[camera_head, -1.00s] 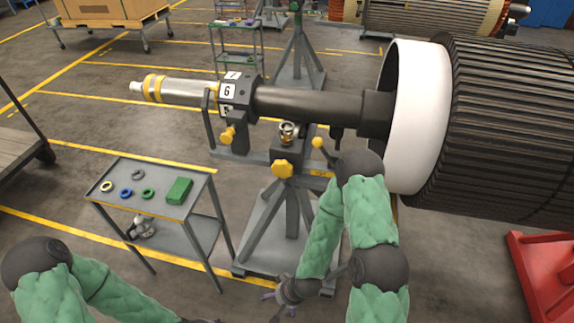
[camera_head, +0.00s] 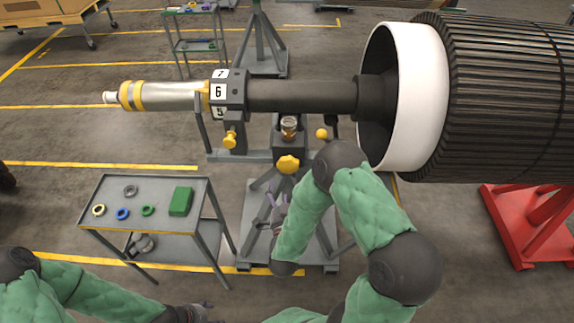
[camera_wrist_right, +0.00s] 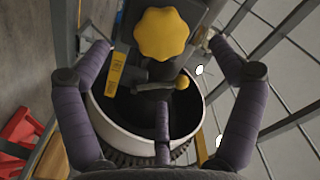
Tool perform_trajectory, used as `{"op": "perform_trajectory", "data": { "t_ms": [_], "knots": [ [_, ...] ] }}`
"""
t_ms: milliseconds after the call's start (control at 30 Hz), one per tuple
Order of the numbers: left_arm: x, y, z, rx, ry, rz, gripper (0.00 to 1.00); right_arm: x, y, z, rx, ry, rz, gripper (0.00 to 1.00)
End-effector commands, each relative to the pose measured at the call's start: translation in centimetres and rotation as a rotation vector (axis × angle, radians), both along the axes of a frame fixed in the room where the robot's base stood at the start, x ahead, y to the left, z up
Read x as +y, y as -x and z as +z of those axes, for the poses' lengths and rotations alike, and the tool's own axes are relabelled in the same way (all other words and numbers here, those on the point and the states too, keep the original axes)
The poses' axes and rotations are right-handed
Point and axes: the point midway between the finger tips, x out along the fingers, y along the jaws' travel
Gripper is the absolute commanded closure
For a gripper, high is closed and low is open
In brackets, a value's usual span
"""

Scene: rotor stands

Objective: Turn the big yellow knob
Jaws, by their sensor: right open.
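The big yellow knob (camera_head: 288,165) is lobed and sits on the front of the grey rotor stand, below the dark shaft. In the right wrist view the knob (camera_wrist_right: 162,35) is at the top centre, ahead of my spread fingers. My right gripper (camera_head: 277,202) is open and empty, below the knob and apart from it; its purple fingers (camera_wrist_right: 160,50) show on both sides in the wrist view. The green right arm hides part of the stand. My left gripper (camera_head: 203,312) is at the bottom edge, small and partly cut off; its jaws are unclear.
A smaller yellow knob (camera_head: 230,140) and a yellow ball handle (camera_head: 321,133) flank the big knob. A grey cart (camera_head: 105,188) with coloured rings and a green box stands left. The large rotor (camera_head: 495,95) and a red stand (camera_head: 530,230) are at right.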

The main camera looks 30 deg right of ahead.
Motion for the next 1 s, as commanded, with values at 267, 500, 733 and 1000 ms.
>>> {"op": "perform_trajectory", "data": {
  "t_ms": [267, 500, 733, 1000],
  "knots": [
    [0.0, 0.0, -1.0, 0.000, 0.000, 0.000, 0.39, -2.6, -4.0, -0.2, 0.000, 0.000, -0.003, 0.07],
    [0.0, 0.0, -1.6, -0.001, 0.000, 0.000, 0.39, -4.4, -7.1, -0.1, 0.000, 0.000, 0.000, 0.07],
    [0.0, 0.0, -1.8, -0.001, 0.000, 0.000, 0.39, -5.1, -8.3, -0.1, 0.004, 0.000, 0.001, 0.07],
    [0.0, 0.0, -1.8, -0.001, 0.000, 0.000, 0.39, -5.2, -8.4, -0.1, 0.004, 0.000, 0.002, 0.07]
  ]
}}
